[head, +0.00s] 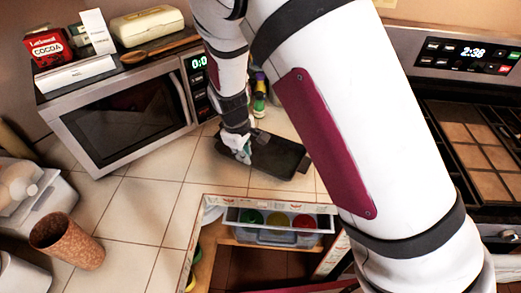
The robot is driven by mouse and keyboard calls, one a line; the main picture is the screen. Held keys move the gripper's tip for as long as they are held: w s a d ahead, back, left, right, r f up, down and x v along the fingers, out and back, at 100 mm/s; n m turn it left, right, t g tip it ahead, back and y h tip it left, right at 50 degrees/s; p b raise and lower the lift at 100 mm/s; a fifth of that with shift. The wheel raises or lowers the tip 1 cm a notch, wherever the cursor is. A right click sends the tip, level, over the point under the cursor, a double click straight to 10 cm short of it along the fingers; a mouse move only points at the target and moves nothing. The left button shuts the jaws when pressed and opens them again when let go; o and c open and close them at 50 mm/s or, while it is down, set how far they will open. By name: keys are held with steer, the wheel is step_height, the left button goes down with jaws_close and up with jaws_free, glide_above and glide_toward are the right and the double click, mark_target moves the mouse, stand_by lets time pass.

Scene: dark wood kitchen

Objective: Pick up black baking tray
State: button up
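The black baking tray (278,155) is a dark, flat, roughly rectangular piece lying on the tiled counter, right of the microwave. My gripper (242,153) is pointed down at the left part of the tray, over or against its surface. The fingers are small and partly blurred here, so I cannot tell whether they are open or shut, or whether they touch the tray. My arm comes down from above, with a large white link just right of the tray.
The microwave (128,112) stands left, with a cocoa box (47,47) and a wooden spoon (160,50) on top. Small bottles (259,97) stand behind the tray. An open drawer (275,222) is in front. A brown cup (66,241) stands at left; the stove (480,150) is right.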

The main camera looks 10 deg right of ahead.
steer(key=shift+w+d+f+p, duration=0.15)
steer(key=shift+f, duration=0.75)
steer(key=shift+w+d+f+p, duration=0.1)
steer(key=shift+w+d+f, duration=0.05)
steer(key=shift+f, duration=0.7)
steer(key=shift+w+d+f+p, duration=0.15)
steer(key=shift+f, duration=0.75)
jaws_close()
steer(key=shift+r, duration=0.15)
